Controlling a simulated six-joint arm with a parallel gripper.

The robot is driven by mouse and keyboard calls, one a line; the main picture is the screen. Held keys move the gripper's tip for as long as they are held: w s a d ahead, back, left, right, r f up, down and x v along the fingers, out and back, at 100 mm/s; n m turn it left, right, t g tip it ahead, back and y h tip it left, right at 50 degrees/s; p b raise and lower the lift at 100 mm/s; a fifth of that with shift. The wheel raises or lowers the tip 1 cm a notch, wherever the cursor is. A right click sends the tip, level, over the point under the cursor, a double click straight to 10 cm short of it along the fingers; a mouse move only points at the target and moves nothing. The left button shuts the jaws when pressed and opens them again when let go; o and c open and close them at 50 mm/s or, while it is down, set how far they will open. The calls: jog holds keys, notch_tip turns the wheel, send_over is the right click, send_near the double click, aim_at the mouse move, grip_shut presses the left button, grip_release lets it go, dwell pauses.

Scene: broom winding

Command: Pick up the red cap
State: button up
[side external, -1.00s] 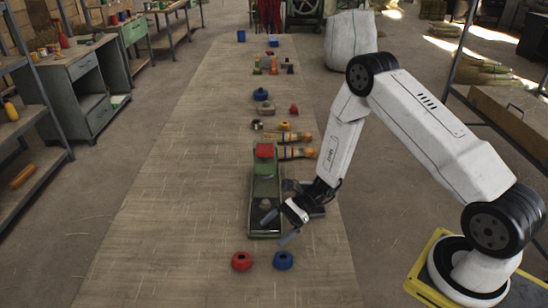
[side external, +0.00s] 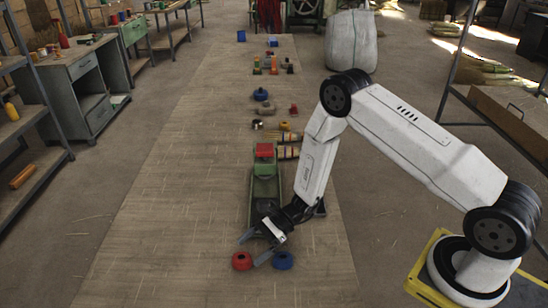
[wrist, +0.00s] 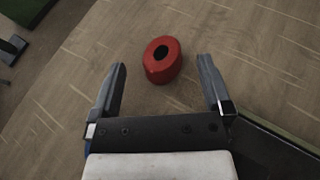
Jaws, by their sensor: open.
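The red cap (side external: 241,261) lies on the table near its front, left of a blue cap (side external: 283,260). It is a round red ring with a dark hole. My gripper (side external: 250,250) is open and empty, low above the table, just above and right of the red cap in the side view. In the wrist view the red cap (wrist: 162,60) sits ahead of my gripper (wrist: 162,85), between the lines of the two fingers and just beyond their tips, not touching either.
A green machine with a red block on top (side external: 264,150) stands behind my gripper. Several bottles, rings and bundles lie farther back along the table (side external: 170,200).

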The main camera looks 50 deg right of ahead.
aim_at(242, 257)
jog(key=shift+x, duration=1.55)
jog(key=shift+c, duration=0.2)
jog(key=c, duration=1.1)
jog(key=shift+r, duration=0.2)
jog(key=shift+r, duration=0.75)
jog(key=s+d+r, duration=0.1)
jog(key=s+r, duration=0.2)
jog(key=s, duration=0.1)
jog(key=s+d+r, duration=0.1)
jog(key=s+r, duration=0.3)
jog(key=s, duration=0.1)
jog(key=s+d+r, duration=0.2)
jog(key=s+r, duration=0.2)
jog(key=shift+s+r, duration=0.1)
jog(key=shift+s, duration=0.1)
jog(key=shift+w, duration=0.15)
